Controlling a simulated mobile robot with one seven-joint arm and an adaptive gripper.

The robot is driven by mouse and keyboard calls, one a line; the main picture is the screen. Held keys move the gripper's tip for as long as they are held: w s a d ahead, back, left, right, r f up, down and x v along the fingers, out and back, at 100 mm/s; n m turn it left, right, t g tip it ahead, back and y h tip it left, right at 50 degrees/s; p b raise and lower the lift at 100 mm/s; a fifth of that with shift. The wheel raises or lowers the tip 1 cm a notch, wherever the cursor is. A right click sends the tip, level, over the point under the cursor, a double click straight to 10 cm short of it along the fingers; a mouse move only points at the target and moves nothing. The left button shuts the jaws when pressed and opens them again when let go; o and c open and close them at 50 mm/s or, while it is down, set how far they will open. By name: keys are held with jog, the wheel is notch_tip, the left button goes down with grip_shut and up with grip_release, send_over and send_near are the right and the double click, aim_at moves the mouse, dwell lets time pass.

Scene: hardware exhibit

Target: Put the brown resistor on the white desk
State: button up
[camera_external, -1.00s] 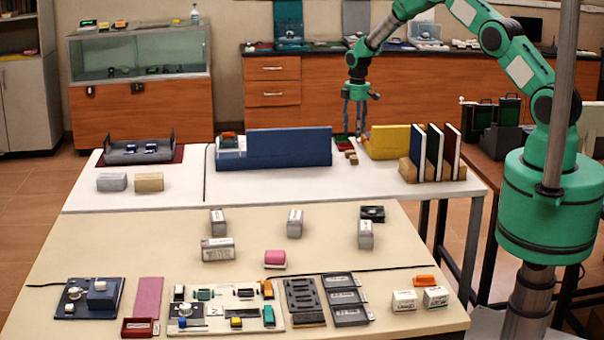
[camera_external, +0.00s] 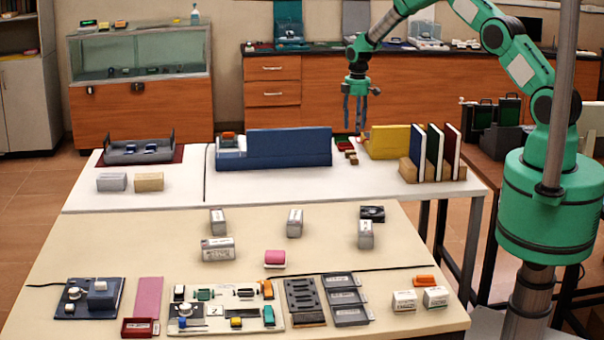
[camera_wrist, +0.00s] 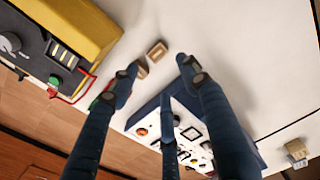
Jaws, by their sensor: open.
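Two small brown blocks lie close together on the white desk (camera_external: 300,185), the nearer brown block (camera_external: 353,161) just in front of the farther one (camera_external: 350,153). I cannot tell which of them is the resistor. In the wrist view one brown block (camera_wrist: 157,50) lies beyond the fingertips, and the other (camera_wrist: 142,68) is partly hidden by the left finger. My gripper (camera_external: 354,125) hangs above the back of the desk, fingers pointing down. In the wrist view my gripper (camera_wrist: 155,75) has its fingers spread, with nothing held between them.
A long blue panel (camera_external: 290,148) stands left of the blocks. A yellow case (camera_external: 390,141) and upright panels in a wooden rack (camera_external: 432,172) stand right. A red item (camera_external: 343,143) lies behind the blocks. The desk in front of the blocks is clear.

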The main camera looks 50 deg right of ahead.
jog(key=s+a+r+m+t, duration=0.1)
jog(key=s+a+r, duration=0.25)
jog(key=r, duration=0.65)
jog(key=s+a+r+m, duration=0.1)
jog(key=s+a+r, duration=0.3)
jog(key=r, duration=0.5)
jog(key=s+a+r+m+t, duration=0.1)
jog(key=s+a+r, duration=0.1)
jog(key=s+r, duration=0.6)
jog(key=s+a+r+m+t, duration=0.1)
jog(key=s+a+r, duration=0.2)
jog(key=s+r, duration=0.4)
jog(key=s+a+r+m, duration=0.1)
jog(key=s+a+r, duration=0.1)
jog(key=s+r, duration=0.45)
jog(key=s+a+m+t, duration=0.1)
jog(key=s+a, duration=0.1)
jog(key=s, duration=1)
jog(key=s+a+m+t, duration=0.1)
jog(key=s+a+m, duration=0.1)
jog(key=s, duration=1.1)
jog(key=shift+a+r+m, duration=0.3)
jog(key=shift+a, duration=0.05)
notch_tip(320, 180, down, 7)
jog(key=b, duration=0.7)
jog(key=shift+f, duration=0.2)
